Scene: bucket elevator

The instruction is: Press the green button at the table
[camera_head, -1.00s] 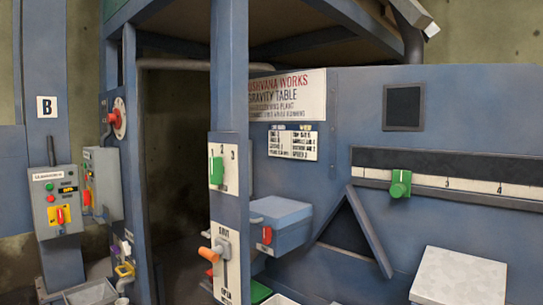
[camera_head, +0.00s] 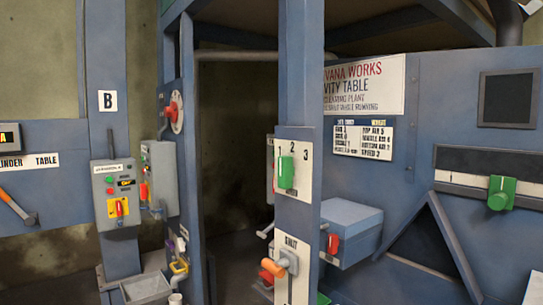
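A grey control box (camera_head: 117,193) hangs on a blue post at the left, under a sign with the letter B. It carries a small green button (camera_head: 110,180), a small red button (camera_head: 110,191) below it, and a red switch on a yellow plate (camera_head: 118,208). A second grey box (camera_head: 159,176) stands just right of it, seen at an angle; it has a red switch, and its small buttons are hard to make out. The gravity table's blue wall (camera_head: 415,110) fills the right side. My gripper is not in view.
A blue post (camera_head: 302,60) in the middle bears a green selector (camera_head: 286,172) and an orange-handled lever (camera_head: 272,268). A blue-grey box (camera_head: 350,225) with a red switch juts out behind it. A grey tray (camera_head: 146,288) sits below the control boxes. A green slider knob (camera_head: 501,193) is far right.

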